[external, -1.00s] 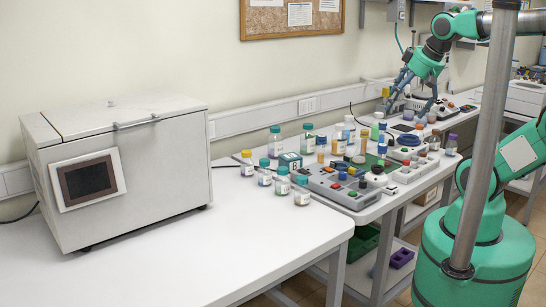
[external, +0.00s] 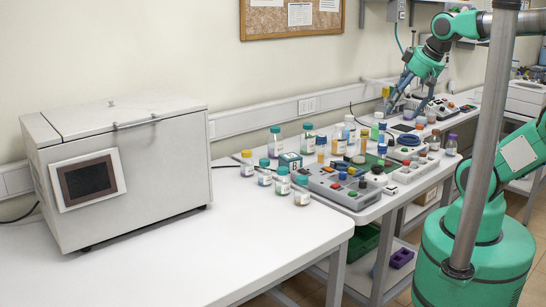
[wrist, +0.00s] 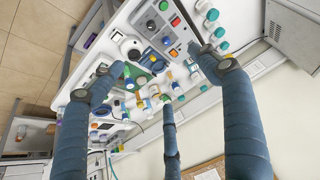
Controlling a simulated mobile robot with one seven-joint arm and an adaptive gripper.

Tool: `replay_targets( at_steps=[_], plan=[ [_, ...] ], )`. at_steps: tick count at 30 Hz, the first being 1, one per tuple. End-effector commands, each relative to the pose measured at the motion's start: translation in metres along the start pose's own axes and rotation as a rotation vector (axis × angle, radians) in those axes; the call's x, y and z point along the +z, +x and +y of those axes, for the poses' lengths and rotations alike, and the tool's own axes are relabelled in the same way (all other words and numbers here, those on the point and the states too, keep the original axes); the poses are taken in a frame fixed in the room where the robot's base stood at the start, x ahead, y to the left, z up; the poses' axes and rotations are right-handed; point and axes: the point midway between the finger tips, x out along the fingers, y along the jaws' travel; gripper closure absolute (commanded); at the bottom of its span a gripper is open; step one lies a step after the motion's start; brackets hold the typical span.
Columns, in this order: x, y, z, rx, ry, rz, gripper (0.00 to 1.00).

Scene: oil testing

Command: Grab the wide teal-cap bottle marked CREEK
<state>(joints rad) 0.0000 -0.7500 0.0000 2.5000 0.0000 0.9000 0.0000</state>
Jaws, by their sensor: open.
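Several clear bottles with teal caps stand left of the grey button panel in the external view. Teal caps also show in the wrist view (wrist: 220,32), past the right-hand finger. My gripper (external: 402,110) is open and empty above the far part of the bench, well right of these bottles. Its three blue fingers spread in the wrist view (wrist: 158,80).
The button panel (external: 345,188) lies right of the teal-cap bottles. Several coloured bottles and a dark-capped jar crowd the bench below my gripper. A large grey box (external: 150,180) stands at left. The white tabletop (external: 235,240) in front is clear.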

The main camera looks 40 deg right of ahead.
Motion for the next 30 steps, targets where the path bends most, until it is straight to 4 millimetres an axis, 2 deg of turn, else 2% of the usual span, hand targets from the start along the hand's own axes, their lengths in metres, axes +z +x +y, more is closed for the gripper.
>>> replay_targets(
  at_steps=[8,14,20,30],
  plan=[
    [-0.001,0.0,0.0,0.0,0.0,-0.001,0.24],
    [-0.015,-0.003,0.001,0.002,-0.005,-0.011,0.24],
    [-0.049,-0.007,0.004,0.005,-0.016,-0.035,0.24],
    [-0.128,-0.003,0.014,0.011,-0.047,-0.093,0.24]
  ],
)
